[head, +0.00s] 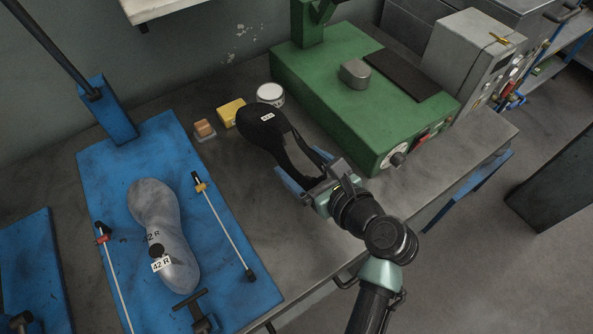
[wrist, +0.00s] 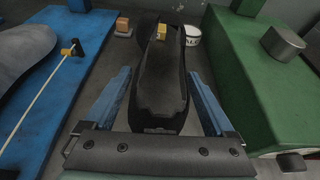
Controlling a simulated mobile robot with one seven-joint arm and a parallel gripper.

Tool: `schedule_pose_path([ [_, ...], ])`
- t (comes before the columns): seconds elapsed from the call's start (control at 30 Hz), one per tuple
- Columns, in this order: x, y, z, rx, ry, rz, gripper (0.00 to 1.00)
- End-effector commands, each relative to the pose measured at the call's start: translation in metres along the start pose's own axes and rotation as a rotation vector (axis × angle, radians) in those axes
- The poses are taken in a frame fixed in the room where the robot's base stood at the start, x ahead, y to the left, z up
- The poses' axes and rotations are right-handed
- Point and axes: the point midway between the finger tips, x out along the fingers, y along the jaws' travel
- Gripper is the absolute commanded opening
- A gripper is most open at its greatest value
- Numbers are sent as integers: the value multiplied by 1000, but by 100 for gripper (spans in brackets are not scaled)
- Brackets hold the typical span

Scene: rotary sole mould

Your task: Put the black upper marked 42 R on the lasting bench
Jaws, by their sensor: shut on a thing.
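The black upper (head: 262,133) is in my gripper (head: 305,170), its toe pointing away toward the back of the bench. It carries a small white label whose lettering is too small to read surely. A grey last (head: 158,215) marked 42 R lies on a blue plate left of the upper.
A green machine (head: 330,95) stands close on the right. Behind the upper are a white tin (head: 270,94), a yellow block (head: 231,112) and a brown block (head: 204,128). The blue plate (head: 105,170) has a post and two rods.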

Motion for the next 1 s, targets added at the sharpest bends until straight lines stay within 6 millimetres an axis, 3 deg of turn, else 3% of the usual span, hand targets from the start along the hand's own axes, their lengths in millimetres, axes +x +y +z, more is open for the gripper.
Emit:
schedule_pose_path([
  [0.1, 9, 1, -23, 2, 0, 1, 23],
  [0.37, 16, 2, -43, 1, -1, 1, 23],
  [0.53, 25, 3, -66, 3, -1, 1, 23],
  [0.9, 27, 3, -71, 0, -2, 0, 23],
  [0.93, 28, 3, -72, 0, -1, 0, 91],
  [1.0, 27, 3, -71, 0, -1, 0, 100],
])
